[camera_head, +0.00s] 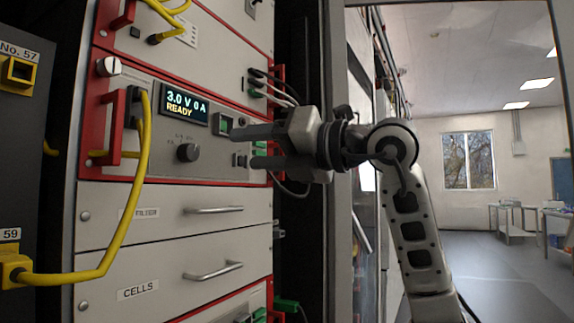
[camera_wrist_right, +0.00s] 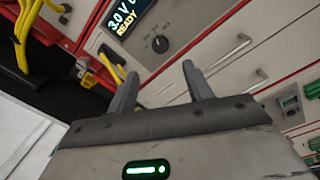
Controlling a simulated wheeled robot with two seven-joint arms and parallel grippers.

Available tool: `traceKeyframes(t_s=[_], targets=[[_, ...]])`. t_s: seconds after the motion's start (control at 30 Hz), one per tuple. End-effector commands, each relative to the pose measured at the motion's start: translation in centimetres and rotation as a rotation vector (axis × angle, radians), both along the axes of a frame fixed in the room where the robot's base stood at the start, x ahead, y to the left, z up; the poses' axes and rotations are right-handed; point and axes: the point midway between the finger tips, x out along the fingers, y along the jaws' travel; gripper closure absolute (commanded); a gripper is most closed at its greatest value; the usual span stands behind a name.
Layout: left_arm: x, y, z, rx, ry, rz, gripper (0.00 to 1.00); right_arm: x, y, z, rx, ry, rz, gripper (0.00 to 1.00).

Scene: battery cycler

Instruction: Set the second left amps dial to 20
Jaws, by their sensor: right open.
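A dark round dial (camera_head: 187,152) sits on the grey front panel of the cycler unit, below a small display (camera_head: 184,106) that reads "3.0 V 0 A READY". The dial also shows in the right wrist view (camera_wrist_right: 160,44), with a pale pointer mark; its scale is too small to read. My right gripper (camera_head: 242,147) is open and empty, to the right of the dial and apart from it, with its fingers pointing left along the panel. In the right wrist view its two fingertips (camera_wrist_right: 159,68) stand below the dial. My left gripper is not in view.
A yellow cable (camera_head: 143,190) hangs across the panel's left side. Red handles (camera_head: 114,125) stick out from the unit. Below are a drawer with a metal handle (camera_head: 213,210) and one labelled "CELLS" (camera_head: 138,289). A dark cabinet stands at far left. Open room lies at right.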

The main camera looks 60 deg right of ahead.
Motion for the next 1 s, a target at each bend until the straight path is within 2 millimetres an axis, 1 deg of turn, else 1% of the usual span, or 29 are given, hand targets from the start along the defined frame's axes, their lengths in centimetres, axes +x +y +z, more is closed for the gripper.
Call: traceKeyframes(t_s=[0.03,0.1,0.2,0.33,0.47,1.0], targets=[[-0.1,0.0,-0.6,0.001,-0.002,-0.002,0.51,-1.2,-0.2,-0.4,-0.001,-0.002,-0.004,0.49],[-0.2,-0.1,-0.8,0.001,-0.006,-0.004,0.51,-2.5,-0.4,-0.3,-0.001,-0.003,-0.003,0.49],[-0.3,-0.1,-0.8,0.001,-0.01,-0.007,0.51,-3.9,-0.5,-0.3,-0.001,-0.003,-0.002,0.49],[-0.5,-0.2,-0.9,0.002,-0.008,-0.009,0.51,-4.9,-0.6,-0.2,0.0,-0.001,-0.001,0.49],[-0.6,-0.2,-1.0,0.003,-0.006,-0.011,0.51,-5.3,-0.7,-0.2,0.0,0.0,0.001,0.49],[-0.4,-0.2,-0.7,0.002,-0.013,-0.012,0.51,-5.2,-0.7,-0.1,0.0,0.0,0.001,0.49]])
